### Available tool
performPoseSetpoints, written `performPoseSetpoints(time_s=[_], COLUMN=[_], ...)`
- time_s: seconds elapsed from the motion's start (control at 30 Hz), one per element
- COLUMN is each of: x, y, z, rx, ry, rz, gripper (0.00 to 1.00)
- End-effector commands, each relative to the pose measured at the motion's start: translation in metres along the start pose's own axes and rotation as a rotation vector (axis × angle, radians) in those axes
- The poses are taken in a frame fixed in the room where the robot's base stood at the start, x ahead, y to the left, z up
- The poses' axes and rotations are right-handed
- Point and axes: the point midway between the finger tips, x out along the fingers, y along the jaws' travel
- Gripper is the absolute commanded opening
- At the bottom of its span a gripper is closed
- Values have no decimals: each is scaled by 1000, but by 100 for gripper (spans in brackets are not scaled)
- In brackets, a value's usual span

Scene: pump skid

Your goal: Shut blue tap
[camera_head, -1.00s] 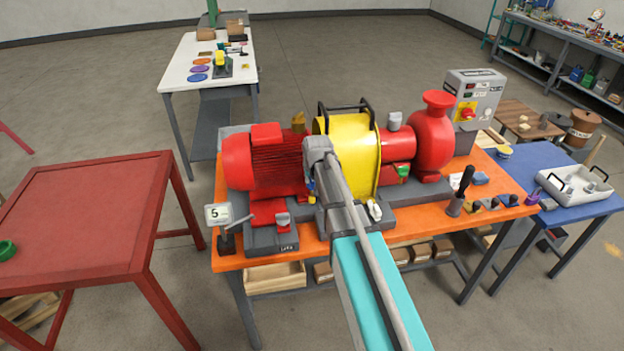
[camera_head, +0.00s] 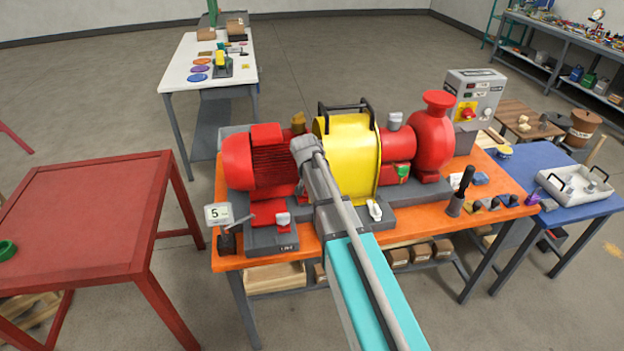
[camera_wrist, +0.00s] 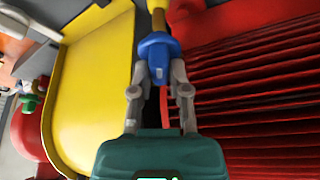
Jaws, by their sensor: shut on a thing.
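The blue tap (camera_wrist: 159,50) shows in the wrist view at the top middle, on a yellowish stem, between the yellow guard and the red ribbed motor. My gripper (camera_wrist: 160,75) is shut on it, with one grey finger on each side. In the head view my arm hides the tap and the gripper's fingertips; the end of my arm reaches in beside the motor.
The red motor (camera_head: 252,165), yellow guard (camera_head: 355,150) and red pump (camera_head: 432,140) stand close together on the orange table (camera_head: 228,262). A lever tool (camera_head: 460,190) stands at the right. A red table (camera_head: 80,220) is at the left.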

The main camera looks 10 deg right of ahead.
Motion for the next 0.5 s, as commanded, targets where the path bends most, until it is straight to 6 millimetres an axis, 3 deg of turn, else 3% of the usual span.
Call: performPoseSetpoints(time_s=[0.5], x=[1], y=[-3], z=[-1], rx=[442], ry=[-1], rz=[184], gripper=[0])
